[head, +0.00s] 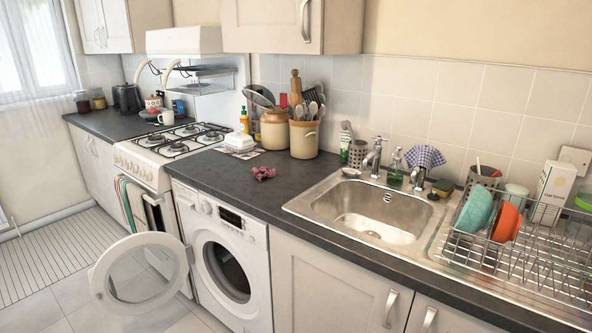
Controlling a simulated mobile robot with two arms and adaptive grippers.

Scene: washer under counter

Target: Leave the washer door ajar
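The white washer (233,290) stands under the dark counter, between the stove and a cupboard. Its round door (102,281) is swung wide open to the left, with its clear glass middle showing. The drum opening (227,271) is uncovered and dark inside. The control panel with a small display is along the washer's top edge. Neither of my grippers is in the head view.
A stove (178,142) with towels on its front stands left of the washer, close behind the open door. The counter (235,184) holds a crumpled red cloth (263,173) and utensil pots. A sink (370,212) and dish rack (520,255) are right. Floor shows at lower left.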

